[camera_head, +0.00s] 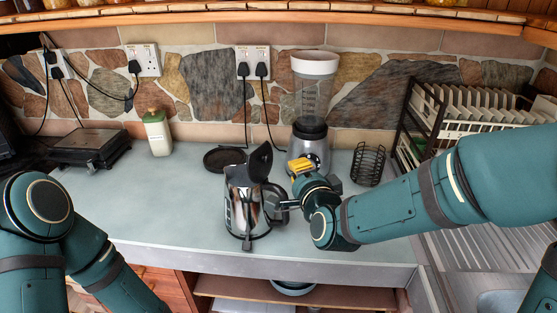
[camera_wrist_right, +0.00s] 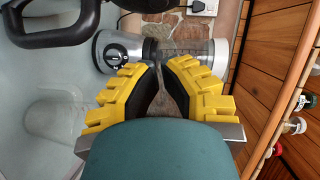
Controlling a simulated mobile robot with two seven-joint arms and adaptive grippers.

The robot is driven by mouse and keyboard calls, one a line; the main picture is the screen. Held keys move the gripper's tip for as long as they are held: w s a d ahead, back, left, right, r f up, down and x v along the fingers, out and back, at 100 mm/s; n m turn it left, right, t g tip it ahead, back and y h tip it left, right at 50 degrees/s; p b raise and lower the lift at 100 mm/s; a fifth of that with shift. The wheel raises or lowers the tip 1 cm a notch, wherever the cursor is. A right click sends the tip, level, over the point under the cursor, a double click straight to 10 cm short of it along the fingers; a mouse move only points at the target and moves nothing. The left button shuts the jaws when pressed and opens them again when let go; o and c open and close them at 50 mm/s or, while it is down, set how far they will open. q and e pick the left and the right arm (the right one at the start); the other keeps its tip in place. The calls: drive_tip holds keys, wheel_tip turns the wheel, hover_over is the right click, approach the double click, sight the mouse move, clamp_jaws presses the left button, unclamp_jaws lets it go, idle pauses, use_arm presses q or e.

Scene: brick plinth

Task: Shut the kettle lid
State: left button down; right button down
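A shiny metal kettle (camera_head: 242,207) stands upright on the counter in the head view. Its black lid (camera_head: 260,160) is open and tilted up at the top. The kettle's black handle (camera_head: 274,203) is on its right side. My right gripper (camera_head: 300,164) is just right of the kettle, at about lid height, with its yellow fingers pointing toward the back. In the right wrist view the fingertips (camera_wrist_right: 158,65) are nearly together with nothing between them. A black handle (camera_wrist_right: 55,35) shows at that view's upper left, apart from the fingers. My left gripper is out of view.
A blender (camera_head: 312,110) stands behind my right gripper. A black wire holder (camera_head: 368,165) and a dish rack (camera_head: 440,120) are to the right. A round black base (camera_head: 223,158) lies behind the kettle.

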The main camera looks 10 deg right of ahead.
sight(264, 163)
drive_tip(key=w+a, duration=0.1)
drive_tip(key=w, duration=0.1)
drive_tip(key=w+a, duration=0.1)
drive_tip(key=w+f, duration=0.1)
drive_tip(key=w, duration=0.1)
drive_tip(key=shift+w+a+f, duration=0.1)
drive_tip(key=shift+w+a, duration=0.2)
drive_tip(key=shift+a, duration=0.1)
drive_tip(key=shift+w+a+f, duration=0.15)
drive_tip(key=shift+w+a, duration=0.2)
drive_tip(key=shift+p, duration=0.4)
drive_tip(key=shift+w+a+r+p, duration=0.1)
drive_tip(key=shift+r+p, duration=0.1)
drive_tip(key=shift+p, duration=0.2)
drive_tip(key=shift+a+n, duration=0.15)
drive_tip(key=shift+n, duration=0.15)
drive_tip(key=shift+w+g+p, duration=0.1)
drive_tip(key=shift+g+p, duration=0.2)
drive_tip(key=shift+p, duration=0.05)
